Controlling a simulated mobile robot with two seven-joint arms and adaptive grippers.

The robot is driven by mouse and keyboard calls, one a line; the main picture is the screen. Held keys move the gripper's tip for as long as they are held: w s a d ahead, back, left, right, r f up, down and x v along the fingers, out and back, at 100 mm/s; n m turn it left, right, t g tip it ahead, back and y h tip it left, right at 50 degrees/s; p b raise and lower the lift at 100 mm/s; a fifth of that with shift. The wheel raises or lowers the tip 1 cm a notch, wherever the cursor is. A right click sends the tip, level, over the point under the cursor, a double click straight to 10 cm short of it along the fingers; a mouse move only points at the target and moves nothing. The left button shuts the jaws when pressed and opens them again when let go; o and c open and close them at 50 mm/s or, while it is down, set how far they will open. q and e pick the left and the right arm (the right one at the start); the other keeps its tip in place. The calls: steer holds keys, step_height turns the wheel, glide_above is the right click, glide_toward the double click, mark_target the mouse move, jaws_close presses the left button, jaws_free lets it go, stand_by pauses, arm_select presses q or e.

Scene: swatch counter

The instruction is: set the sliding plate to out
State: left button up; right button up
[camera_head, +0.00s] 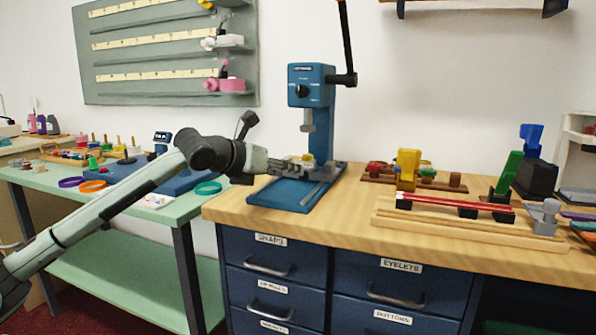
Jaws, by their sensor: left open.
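A blue bench press (312,90) stands at the back left of the wooden counter, with a black lever on its right side. Its blue base plate (285,195) lies flat on the counter and reaches to the front left. Grey rail-like parts and a small yellow piece (307,158) show on the base under the press head. My left gripper (308,166) reaches in from the left, low over the base, and is open. Its fingers are beside the yellow piece; I cannot tell whether they touch anything. The gripper partly hides the sliding plate. My right gripper is not in view.
The wooden counter (350,222) has free room right of the press. A wooden fixture with a red bar (455,203), a yellow block (407,168) and a green-and-blue tool (508,175) stand further right. A green table (130,207) with rings stands left, behind my arm.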

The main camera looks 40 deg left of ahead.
mark_target(300, 187)
arm_select(q)
steer(key=p+x, duration=0.1)
steer(key=x, duration=0.4)
steer(key=shift+w+d+r+p, duration=0.1)
steer(key=shift+w+p, duration=0.05)
steer(key=shift+p, duration=0.15)
steer(key=shift+w+f, duration=0.4)
steer(key=shift+w, duration=0.15)
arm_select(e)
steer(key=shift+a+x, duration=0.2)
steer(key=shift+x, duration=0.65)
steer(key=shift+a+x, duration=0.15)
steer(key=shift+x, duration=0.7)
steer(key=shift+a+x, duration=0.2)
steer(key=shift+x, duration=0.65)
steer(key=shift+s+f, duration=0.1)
arm_select(q)
jaws_close()
